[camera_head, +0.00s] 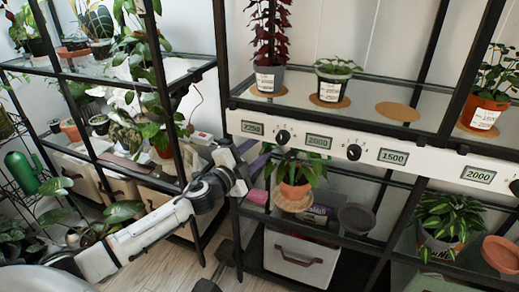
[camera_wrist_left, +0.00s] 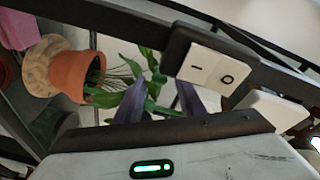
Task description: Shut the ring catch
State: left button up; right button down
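I cannot make out a ring catch in either view. My left gripper (camera_head: 256,163) is at the end of the white arm, beside the upright between the two racks. In the left wrist view its two dark fingers (camera_wrist_left: 160,95) stand apart, with only leaves showing between them. A white rocker switch (camera_wrist_left: 208,68) marked with a line and a circle sits in a dark housing on the rack bar, just beyond the fingers. A white block (camera_wrist_left: 272,108) is beside it. My right gripper does not show.
A potted plant in a terracotta pot (camera_head: 294,190) stands on the lower shelf near my left gripper; the pot also shows in the wrist view (camera_wrist_left: 72,74). A white panel with dials and displays (camera_head: 335,145) runs along the rack. A white bin (camera_head: 298,259) is below.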

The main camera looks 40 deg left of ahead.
pick_arm(q)
grip_shut()
